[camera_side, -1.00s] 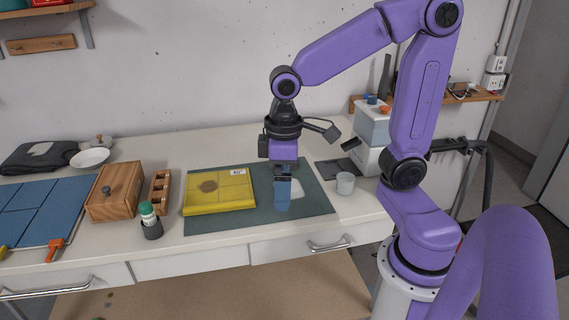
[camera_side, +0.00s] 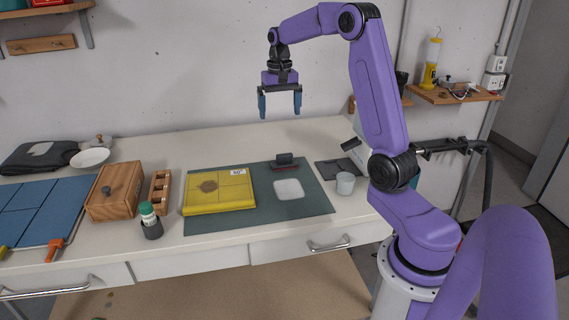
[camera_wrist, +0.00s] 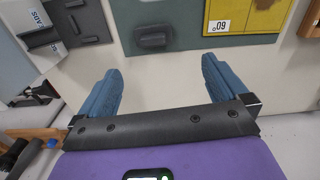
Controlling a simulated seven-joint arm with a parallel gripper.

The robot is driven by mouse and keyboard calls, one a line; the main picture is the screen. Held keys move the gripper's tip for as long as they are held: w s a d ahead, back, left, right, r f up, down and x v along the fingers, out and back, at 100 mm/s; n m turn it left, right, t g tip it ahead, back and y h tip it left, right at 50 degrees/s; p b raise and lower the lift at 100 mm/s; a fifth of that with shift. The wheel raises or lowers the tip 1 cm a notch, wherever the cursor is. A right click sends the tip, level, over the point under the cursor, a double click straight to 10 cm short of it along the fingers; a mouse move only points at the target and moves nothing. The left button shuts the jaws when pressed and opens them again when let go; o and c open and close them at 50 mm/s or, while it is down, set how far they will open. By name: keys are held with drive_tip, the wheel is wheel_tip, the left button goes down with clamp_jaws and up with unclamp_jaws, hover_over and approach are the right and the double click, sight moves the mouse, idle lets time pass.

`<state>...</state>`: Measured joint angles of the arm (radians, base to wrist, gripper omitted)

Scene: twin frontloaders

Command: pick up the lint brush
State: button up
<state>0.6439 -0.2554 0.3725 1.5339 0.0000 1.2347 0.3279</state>
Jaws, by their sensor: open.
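A small dark block with a reddish lower edge, which looks like the lint brush (camera_side: 285,161), lies at the back edge of the green mat (camera_side: 240,222). In the wrist view the dark lint brush (camera_wrist: 153,38) lies beyond the fingertips, near the mat's edge. My gripper (camera_side: 280,108) is raised high above the table's back, in front of the wall. Its blue fingers are spread, with nothing between them; the open fingers also show in the wrist view (camera_wrist: 162,75). The gripper is well clear of the brush.
A yellow folder (camera_side: 219,192) and a white patch (camera_side: 289,190) lie on the mat. A wooden box (camera_side: 116,196) and a green-capped bottle (camera_side: 147,212) stand to the left. The table's back middle is clear.

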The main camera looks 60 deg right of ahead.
sight(284, 154)
drive_tip(key=shift+m, duration=0.4)
drive_tip(key=f, duration=0.5)
drive_tip(key=d+f, duration=0.1)
drive_tip(key=f, duration=0.5)
drive_tip(key=d+f, duration=0.1)
drive_tip(key=f, duration=0.5)
drive_tip(key=shift+s+d+f, duration=0.1)
drive_tip(key=shift+d+f, duration=0.05)
drive_tip(key=shift+f, duration=0.1)
drive_tip(key=c, duration=0.8)
